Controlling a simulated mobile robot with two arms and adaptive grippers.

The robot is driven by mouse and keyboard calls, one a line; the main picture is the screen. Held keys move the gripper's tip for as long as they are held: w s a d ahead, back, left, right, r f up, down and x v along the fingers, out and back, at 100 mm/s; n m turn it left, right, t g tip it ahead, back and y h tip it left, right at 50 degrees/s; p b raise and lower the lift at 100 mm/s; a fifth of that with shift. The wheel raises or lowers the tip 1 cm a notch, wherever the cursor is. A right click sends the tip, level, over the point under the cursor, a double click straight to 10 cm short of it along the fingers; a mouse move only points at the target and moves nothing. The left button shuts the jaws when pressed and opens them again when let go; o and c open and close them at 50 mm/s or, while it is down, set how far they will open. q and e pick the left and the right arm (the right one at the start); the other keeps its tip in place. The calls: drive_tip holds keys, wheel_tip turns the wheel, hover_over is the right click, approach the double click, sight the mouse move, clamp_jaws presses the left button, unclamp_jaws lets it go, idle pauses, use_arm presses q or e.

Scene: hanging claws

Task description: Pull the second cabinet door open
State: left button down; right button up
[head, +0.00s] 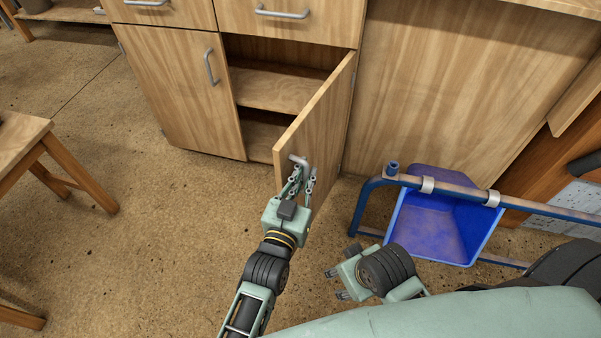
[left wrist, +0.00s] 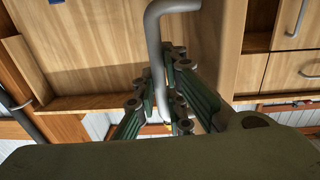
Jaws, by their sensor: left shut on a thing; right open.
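The second cabinet door (head: 325,125) stands swung well out from the wooden cabinet, hinged on its right side. The shelves inside (head: 275,90) show and look empty. My left gripper (head: 301,177) is shut on the handle of this door (head: 298,160), near the door's free edge. The left wrist view shows the grey handle (left wrist: 154,45) between the green fingers (left wrist: 165,100). The first door (head: 185,85) to the left is shut. My right gripper (head: 334,284) is low in the head view, apart from the door, open and empty.
A blue bin (head: 432,228) hangs at a blue metal rail (head: 450,187) to the right of the open door. A wooden table (head: 22,140) stands at the left. Bare floor (head: 150,240) lies between the table and my left arm.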

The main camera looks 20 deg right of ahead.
use_arm(q)
drive_tip(key=shift+s+d, duration=0.15)
drive_tip(key=shift+d, duration=0.05)
idle(0.3)
drive_tip(key=c, duration=2.1)
unclamp_jaws()
drive_tip(key=v, duration=1.1)
drive_tip(key=shift+s+a, duration=0.2)
drive_tip(key=shift+s, duration=0.15)
